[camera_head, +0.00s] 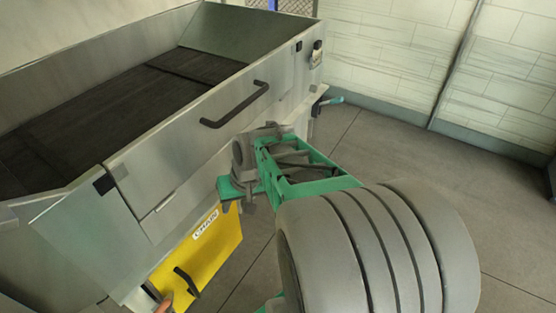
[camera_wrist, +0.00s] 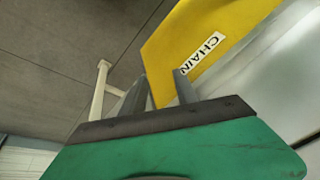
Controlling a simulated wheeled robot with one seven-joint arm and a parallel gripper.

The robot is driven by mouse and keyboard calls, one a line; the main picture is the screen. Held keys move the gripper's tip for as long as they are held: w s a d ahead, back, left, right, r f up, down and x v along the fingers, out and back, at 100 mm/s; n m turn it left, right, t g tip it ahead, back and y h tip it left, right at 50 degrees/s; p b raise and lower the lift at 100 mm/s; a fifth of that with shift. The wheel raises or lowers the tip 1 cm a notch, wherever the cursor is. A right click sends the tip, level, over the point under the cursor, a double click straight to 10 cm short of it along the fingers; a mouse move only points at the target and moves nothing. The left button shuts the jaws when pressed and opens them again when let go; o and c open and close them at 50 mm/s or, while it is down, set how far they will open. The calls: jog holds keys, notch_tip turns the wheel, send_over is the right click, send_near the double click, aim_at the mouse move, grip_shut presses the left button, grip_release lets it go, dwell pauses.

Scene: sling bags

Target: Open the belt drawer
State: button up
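A grey metal machine (camera_head: 160,145) with a dark belt bed (camera_head: 110,110) fills the left of the head view. Its grey upper front panel has a black bar handle (camera_head: 235,105). No label reading "belt" shows. Below is a yellow panel (camera_head: 208,250) marked CHAIN, with its own black handle (camera_head: 187,281); the yellow panel also shows in the wrist view (camera_wrist: 205,30). My gripper (camera_head: 237,185) is in front of the machine, below the upper handle in the picture and apart from it.
Grey tiled floor (camera_head: 375,160) is open to the right of the machine, up to a pale panelled wall (camera_head: 400,50). A small teal-tipped lever (camera_head: 328,101) sticks out at the machine's far right end. A pale rod (camera_wrist: 100,90) shows left of my fingers.

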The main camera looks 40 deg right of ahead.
jog(key=w+d+f+m+t+b, duration=0.2)
jog(key=d+f+m+t, duration=0.35)
jog(key=d, duration=0.65)
jog(key=w+d+f+m+t+b, duration=0.15)
jog(key=d+f+m+t, duration=0.4)
jog(key=d, duration=0.55)
jog(key=w+d+r+m+t+h, duration=0.1)
jog(key=d+r+m+h, duration=0.1)
jog(key=d+r+m, duration=0.2)
jog(key=w, duration=0.2)
jog(key=w+f, duration=0.1)
jog(key=w, duration=0.3)
jog(key=shift+w+d+f+p, duration=0.2)
jog(key=shift+w+d+p, duration=0.2)
jog(key=shift+w, duration=0.3)
jog(key=shift+c, duration=0.3)
grip_shut()
